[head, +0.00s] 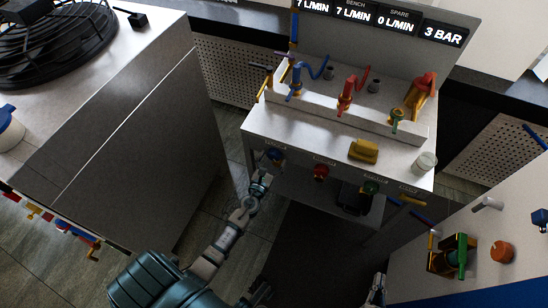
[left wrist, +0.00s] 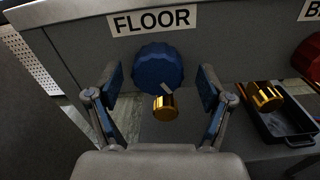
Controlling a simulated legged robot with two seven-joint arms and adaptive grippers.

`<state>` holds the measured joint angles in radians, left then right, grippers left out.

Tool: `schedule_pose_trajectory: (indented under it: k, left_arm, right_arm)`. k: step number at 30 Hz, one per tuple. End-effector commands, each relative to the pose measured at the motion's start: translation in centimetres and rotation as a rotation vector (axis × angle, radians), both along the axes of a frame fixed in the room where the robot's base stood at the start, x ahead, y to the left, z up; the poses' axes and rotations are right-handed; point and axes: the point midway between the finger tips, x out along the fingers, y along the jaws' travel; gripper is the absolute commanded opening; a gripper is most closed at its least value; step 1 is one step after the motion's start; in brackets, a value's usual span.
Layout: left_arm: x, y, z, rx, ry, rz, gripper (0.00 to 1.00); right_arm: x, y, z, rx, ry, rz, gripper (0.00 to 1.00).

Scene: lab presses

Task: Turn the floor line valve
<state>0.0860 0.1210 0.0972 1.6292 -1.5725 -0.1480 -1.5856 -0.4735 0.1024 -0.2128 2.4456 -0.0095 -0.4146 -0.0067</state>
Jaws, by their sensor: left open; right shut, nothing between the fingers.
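The floor line valve is a round blue knob (left wrist: 157,68) under the FLOOR label (left wrist: 152,19) on the front of the bench, with a brass fitting (left wrist: 164,107) just below it. In the head view the knob (head: 275,154) shows under the bench's front edge. My left gripper (head: 267,169) is open at the knob. In the left wrist view its fingers (left wrist: 160,88) stand on either side of the knob, with gaps visible; I see no clear contact. My right gripper (head: 378,282) is low in the head view, shut and empty, away from the bench valves.
A dark tray (left wrist: 280,122) is below right of the floor valve. A yellow block (head: 363,151) and a clear jar (head: 425,162) stand on the bench top. A grey cabinet (head: 130,150) is left.

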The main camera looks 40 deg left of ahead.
Motion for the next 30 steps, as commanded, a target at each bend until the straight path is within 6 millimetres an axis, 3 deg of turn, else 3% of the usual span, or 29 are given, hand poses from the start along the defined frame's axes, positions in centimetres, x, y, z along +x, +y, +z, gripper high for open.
schedule_pose_trajectory:
  k: [12, 20, 30]
  left_arm:
    - [1.03, -0.32, 0.14, 0.007, 0.000, 0.000, 0.80]
    - [1.06, -0.17, 0.07, 0.003, 0.000, -0.004, 0.20]
    - [1.12, -0.10, -0.05, 0.003, 0.002, -0.002, 0.20]
  right_arm:
    - [0.18, -0.23, 0.15, 0.009, -0.012, -0.001, 0.00]
    - [0.19, -0.30, 0.14, 0.007, -0.013, -0.001, 0.00]
    - [0.18, -0.20, 0.11, 0.009, -0.011, 0.000, 0.00]
